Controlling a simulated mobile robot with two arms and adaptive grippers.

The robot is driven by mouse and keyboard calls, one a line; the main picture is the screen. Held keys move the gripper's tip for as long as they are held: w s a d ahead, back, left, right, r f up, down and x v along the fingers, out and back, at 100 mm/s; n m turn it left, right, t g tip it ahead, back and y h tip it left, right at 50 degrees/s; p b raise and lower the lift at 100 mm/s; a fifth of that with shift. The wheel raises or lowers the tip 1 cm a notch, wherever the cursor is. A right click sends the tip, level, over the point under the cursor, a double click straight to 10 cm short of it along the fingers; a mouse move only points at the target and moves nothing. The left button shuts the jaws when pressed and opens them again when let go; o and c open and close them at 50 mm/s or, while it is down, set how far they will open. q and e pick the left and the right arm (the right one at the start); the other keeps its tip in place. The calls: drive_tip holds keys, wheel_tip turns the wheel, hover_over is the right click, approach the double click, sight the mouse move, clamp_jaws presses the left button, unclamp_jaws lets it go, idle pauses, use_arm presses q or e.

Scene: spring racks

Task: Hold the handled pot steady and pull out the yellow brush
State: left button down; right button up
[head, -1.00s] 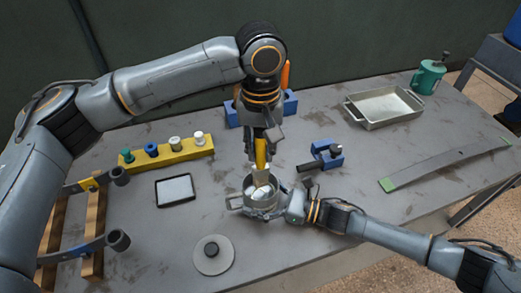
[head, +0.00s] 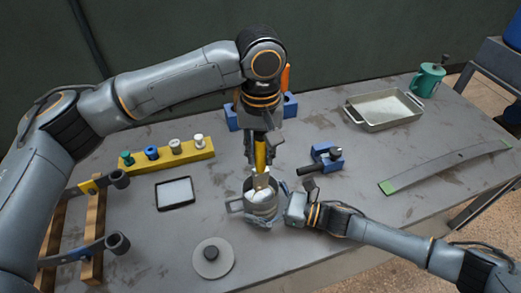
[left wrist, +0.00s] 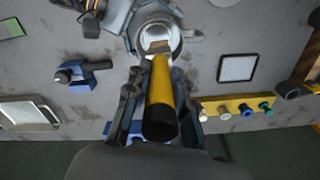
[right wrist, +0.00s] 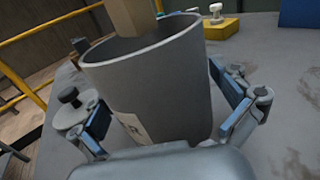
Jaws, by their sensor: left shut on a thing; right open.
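The grey metal pot (head: 262,207) stands upright on the table, with a handle on its left side in the head view. It fills the middle of the right wrist view (right wrist: 155,90). The yellow brush (head: 261,155) is upright, its pale lower end inside the pot's mouth. My left gripper (head: 260,140) is shut on its yellow handle, which shows dark-tipped in the left wrist view (left wrist: 160,95). My right gripper (head: 285,203) is open, low at the pot's right side. In the right wrist view its fingers lie on either side of the pot; contact is unclear.
A yellow block with several coloured pegs (head: 170,155) and a dark-framed tray (head: 175,193) lie left. A grey disc with a knob (head: 212,258) is in front. A blue clamp-like piece (head: 326,158) stands right of the pot. A metal pan (head: 385,109) and green can (head: 427,80) are farther back.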

drive_tip(key=shift+d, duration=0.1)
drive_tip(key=v, duration=1.2)
